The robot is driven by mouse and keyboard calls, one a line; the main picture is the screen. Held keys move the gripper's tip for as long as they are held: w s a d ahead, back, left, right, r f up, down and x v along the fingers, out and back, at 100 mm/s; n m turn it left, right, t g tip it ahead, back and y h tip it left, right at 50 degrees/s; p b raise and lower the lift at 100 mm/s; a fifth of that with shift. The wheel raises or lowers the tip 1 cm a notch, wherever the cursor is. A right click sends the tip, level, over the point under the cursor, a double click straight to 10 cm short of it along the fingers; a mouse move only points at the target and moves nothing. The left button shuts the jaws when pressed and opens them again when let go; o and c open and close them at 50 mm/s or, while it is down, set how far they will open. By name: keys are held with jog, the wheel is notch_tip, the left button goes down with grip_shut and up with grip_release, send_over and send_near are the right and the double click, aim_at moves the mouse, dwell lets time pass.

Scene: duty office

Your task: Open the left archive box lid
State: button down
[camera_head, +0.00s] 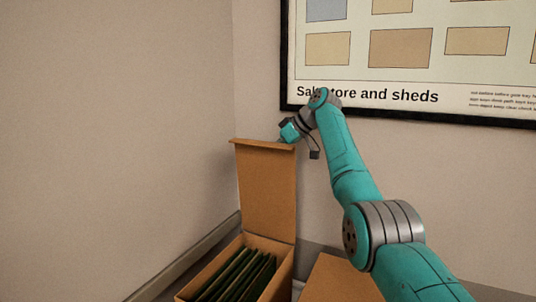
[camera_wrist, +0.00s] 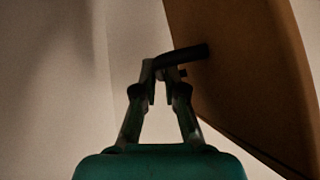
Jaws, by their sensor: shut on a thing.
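The left archive box (camera_head: 284,283) is brown cardboard and stands at the bottom of the head view. Its lid (camera_head: 267,190) stands upright at the back of the box, so the box is open. The lid also fills the right of the wrist view (camera_wrist: 250,75). My gripper (camera_head: 285,138) is at the top of the lid, toward its right corner. In the wrist view my gripper (camera_wrist: 163,72) is shut on a short dark handle (camera_wrist: 188,57) that sticks out from the lid. The handle is hidden in the head view.
Dark green files (camera_head: 235,277) stand in the left box. A second brown box (camera_head: 335,281) with a flat closed top stands to its right, partly behind my arm. Walls are close at the left and back. A framed board (camera_head: 400,62) hangs on the back wall.

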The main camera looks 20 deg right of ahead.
jog(key=shift+w+f, duration=0.1)
dwell(0.3)
jog(key=c, duration=1.5)
grip_release()
jog(key=shift+d, duration=0.1)
jog(key=v, duration=1.2)
